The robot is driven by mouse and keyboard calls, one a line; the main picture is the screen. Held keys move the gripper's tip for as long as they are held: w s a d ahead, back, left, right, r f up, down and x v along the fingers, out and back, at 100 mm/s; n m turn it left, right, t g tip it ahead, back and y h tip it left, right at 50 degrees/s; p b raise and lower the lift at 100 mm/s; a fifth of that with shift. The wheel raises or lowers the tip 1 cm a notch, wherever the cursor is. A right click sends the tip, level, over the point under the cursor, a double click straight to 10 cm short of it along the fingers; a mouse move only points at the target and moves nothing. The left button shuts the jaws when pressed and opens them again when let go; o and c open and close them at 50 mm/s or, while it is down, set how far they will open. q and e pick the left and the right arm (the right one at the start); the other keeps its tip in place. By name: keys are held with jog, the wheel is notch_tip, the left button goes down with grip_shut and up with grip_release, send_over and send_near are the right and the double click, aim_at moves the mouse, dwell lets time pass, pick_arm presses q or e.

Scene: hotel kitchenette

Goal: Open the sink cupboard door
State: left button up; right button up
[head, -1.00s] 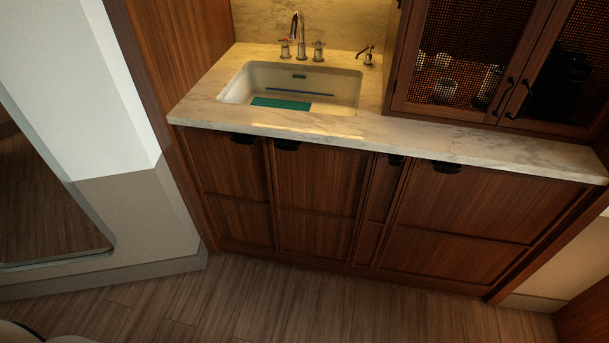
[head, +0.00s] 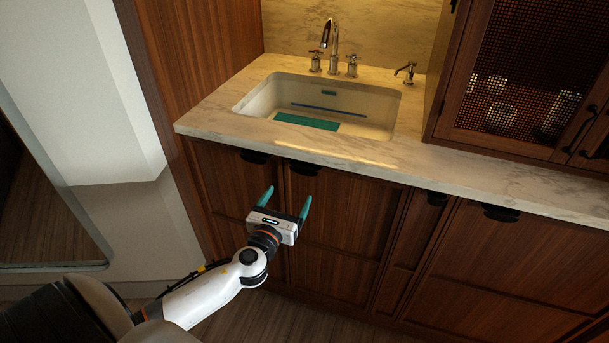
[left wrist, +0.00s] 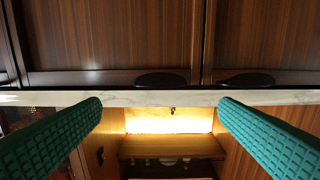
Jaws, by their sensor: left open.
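Two wooden cupboard doors, the left one (head: 222,185) and the right one (head: 335,215), stand shut under the sink (head: 350,107). Each has a dark cup pull at its top edge, the left pull (head: 254,156) and the right pull (head: 304,168). My left gripper (head: 286,201) is open and empty, in front of the doors and below the pulls, its teal fingers pointing toward them. The left wrist view is upside down: the right pull (left wrist: 161,79) lies between the fingers and the left pull (left wrist: 248,80) by the other fingertip. My right gripper is not in view.
The marble counter (head: 470,180) overhangs the doors. A narrow panel and another cupboard with a dark pull (head: 500,213) are to the right. A mesh-door cabinet (head: 540,80) stands on the counter. A pale wall (head: 85,95) is at the left.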

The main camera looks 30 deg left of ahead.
aim_at(303, 171)
pick_arm(q)
jog(key=x, duration=0.9)
jog(key=shift+w+a+f, duration=0.1)
jog(key=shift+w+a, duration=0.05)
jog(key=shift+w, duration=0.2)
jog(key=shift+c, duration=0.2)
jog(key=c, duration=1.1)
jog(key=shift+s, duration=0.15)
